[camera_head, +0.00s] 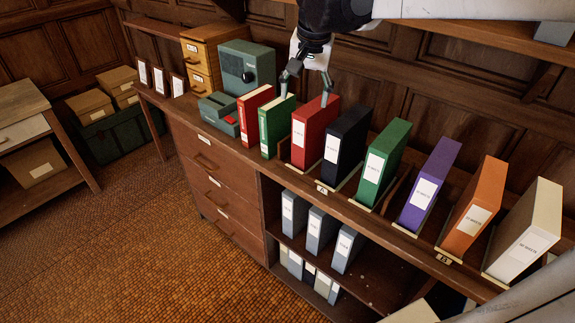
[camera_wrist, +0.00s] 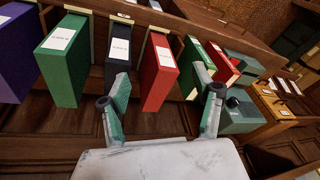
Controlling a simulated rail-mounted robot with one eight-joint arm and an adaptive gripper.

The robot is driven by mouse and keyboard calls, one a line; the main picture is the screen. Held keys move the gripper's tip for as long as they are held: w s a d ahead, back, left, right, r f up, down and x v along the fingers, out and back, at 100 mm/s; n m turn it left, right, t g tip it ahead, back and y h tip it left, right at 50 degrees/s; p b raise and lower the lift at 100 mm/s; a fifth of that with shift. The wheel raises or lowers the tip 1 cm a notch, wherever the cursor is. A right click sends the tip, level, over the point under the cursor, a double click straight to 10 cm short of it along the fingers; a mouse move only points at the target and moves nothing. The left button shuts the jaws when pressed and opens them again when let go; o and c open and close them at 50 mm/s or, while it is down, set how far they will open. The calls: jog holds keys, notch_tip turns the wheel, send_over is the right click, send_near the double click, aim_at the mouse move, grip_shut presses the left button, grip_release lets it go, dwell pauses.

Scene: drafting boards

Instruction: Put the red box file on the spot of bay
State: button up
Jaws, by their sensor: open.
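The wide red box file (camera_head: 315,131) stands upright on the wooden counter, between a narrow green binder (camera_head: 276,125) and a black box file (camera_head: 346,146). A narrower red binder (camera_head: 255,114) stands farther left. My gripper (camera_head: 305,94) is open above the wide red file, one finger on its left side, the other near its top right. In the wrist view the red file (camera_wrist: 160,68) shows between the spread fingers (camera_wrist: 166,95). I cannot tell whether they touch it. Bay plates A (camera_head: 322,188) and B (camera_head: 451,258) are on the counter's front edge.
Right of the black file stand green (camera_head: 384,163), purple (camera_head: 429,186), orange (camera_head: 472,209) and cream (camera_head: 522,232) box files. A grey-green machine (camera_head: 246,67) and wooden drawers (camera_head: 202,55) stand at the left. A panelled wall is close behind.

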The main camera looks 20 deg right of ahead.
jog(key=s+a+f+n+t, duration=0.2)
jog(key=s+a+f+n, duration=0.1)
jog(key=s, duration=0.6)
jog(key=s+a+f+n+t, duration=0.2)
jog(key=s+a+f+n, duration=0.2)
jog(key=s, duration=0.5)
notch_tip(320, 180, down, 2)
jog(key=shift+s+a+y, duration=0.3)
jog(key=shift+s+a, duration=0.1)
jog(key=shift+a, duration=0.45)
